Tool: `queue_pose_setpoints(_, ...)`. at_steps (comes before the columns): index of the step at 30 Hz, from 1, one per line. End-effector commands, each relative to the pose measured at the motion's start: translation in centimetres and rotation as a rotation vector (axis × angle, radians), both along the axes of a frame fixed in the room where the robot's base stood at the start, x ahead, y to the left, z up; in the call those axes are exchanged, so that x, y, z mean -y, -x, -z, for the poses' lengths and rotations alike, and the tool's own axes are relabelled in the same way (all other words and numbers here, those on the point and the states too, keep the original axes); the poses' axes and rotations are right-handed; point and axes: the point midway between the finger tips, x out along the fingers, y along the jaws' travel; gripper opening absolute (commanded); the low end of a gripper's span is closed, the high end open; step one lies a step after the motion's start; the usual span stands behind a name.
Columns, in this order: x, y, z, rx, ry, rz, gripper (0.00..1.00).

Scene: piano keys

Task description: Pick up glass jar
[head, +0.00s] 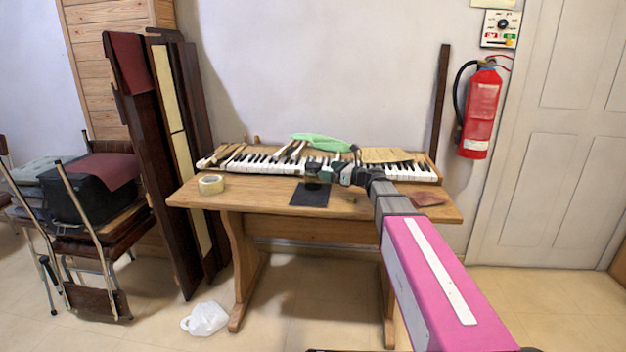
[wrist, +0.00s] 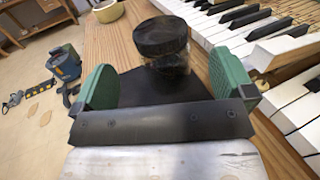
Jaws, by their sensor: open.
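The glass jar (wrist: 165,62) has a dark lid and stands upright on a dark mat in the wrist view. My gripper (wrist: 168,88) is open, with its green finger pads on either side of the jar's near side. The jar is a little beyond the pads, and I cannot tell whether anything touches. In the head view my gripper (head: 320,171) is over the table by the dark mat (head: 310,196). The jar is mostly hidden or too small to make out there.
Piano keys (head: 270,163) run along the back of the wooden table (head: 265,200), close to my gripper's right in the wrist view. A tape roll (head: 211,184) lies at the left. A green object (head: 322,142) lies behind the keys. A reddish sheet (head: 427,199) lies at the right.

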Motion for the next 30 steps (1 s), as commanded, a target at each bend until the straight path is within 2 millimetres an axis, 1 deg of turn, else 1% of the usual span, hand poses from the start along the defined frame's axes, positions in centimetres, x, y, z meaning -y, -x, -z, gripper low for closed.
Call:
queue_pose_setpoints(1, -0.9, -0.5, 0.0, 0.001, 0.000, -0.002, 1.00)
queue_pose_setpoints(3, -1.6, -0.9, 0.0, 0.001, 0.000, -0.001, 1.00)
queue_pose_setpoints(11, -3.2, -1.6, 0.1, 0.001, 0.002, -0.001, 1.00)
queue_pose_setpoints(18, -6.2, -3.1, 0.2, 0.002, 0.001, -0.001, 1.00)
queue_pose_setpoints(21, -6.9, -3.3, 0.2, 0.001, 0.002, -0.001, 1.00)
queue_pose_setpoints(27, -6.9, -3.3, 0.2, 0.001, 0.002, 0.000, 1.00)
queue_pose_setpoints(28, -6.9, -3.3, 0.2, 0.001, 0.002, 0.000, 0.94)
queue_pose_setpoints(29, -6.9, -3.2, 0.2, 0.001, 0.002, 0.000, 0.84)
queue_pose_setpoints(30, -6.9, -3.2, 0.2, 0.001, 0.002, 0.000, 0.71)
